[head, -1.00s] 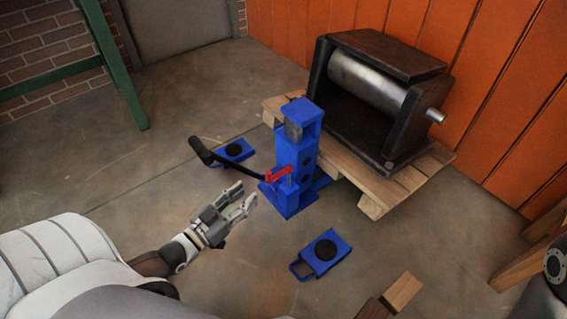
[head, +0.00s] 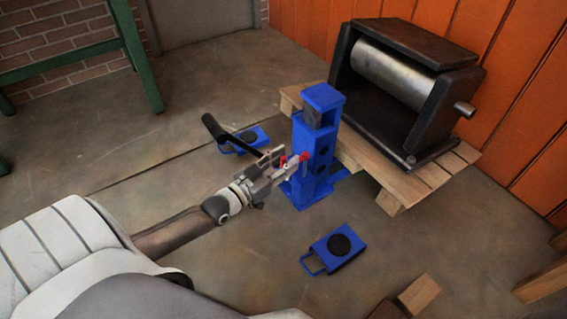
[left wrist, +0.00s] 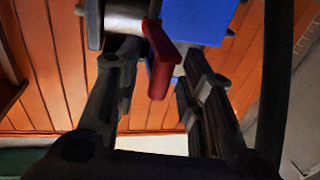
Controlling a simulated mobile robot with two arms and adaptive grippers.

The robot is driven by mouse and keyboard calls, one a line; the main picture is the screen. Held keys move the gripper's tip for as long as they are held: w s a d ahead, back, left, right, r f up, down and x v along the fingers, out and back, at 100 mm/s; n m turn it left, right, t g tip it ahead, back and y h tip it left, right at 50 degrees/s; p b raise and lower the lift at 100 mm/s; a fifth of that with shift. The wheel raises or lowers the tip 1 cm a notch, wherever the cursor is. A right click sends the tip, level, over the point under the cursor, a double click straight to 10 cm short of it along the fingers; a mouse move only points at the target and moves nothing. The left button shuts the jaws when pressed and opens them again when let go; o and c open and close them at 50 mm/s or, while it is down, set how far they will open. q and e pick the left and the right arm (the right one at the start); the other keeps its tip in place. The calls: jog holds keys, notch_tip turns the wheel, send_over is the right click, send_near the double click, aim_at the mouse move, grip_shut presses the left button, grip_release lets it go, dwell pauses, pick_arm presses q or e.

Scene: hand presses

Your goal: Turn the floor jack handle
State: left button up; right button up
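The blue floor jack (head: 314,140) stands upright on the floor in front of the pallet. Its black handle (head: 222,131) sticks out to the left, with a thick grip at the far end. Small red parts (head: 304,157) sit where the handle meets the jack. My left gripper (head: 287,160) is at these red parts, below the handle, its fingers apart. In the left wrist view a red lever (left wrist: 160,70) lies between the two spread fingers, with the blue jack body (left wrist: 203,18) beyond. I cannot tell whether a finger touches it. My right gripper is out of view.
A dark press with a metal roller (head: 392,73) stands on a wooden pallet (head: 398,187). Blue skates with black pads lie on the floor, one in front (head: 338,247) and one behind the handle (head: 250,141). Wooden blocks (head: 419,294) lie lower right.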

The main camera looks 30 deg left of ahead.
pick_arm(q)
grip_shut()
jog(key=shift+a, duration=0.15)
dwell(0.4)
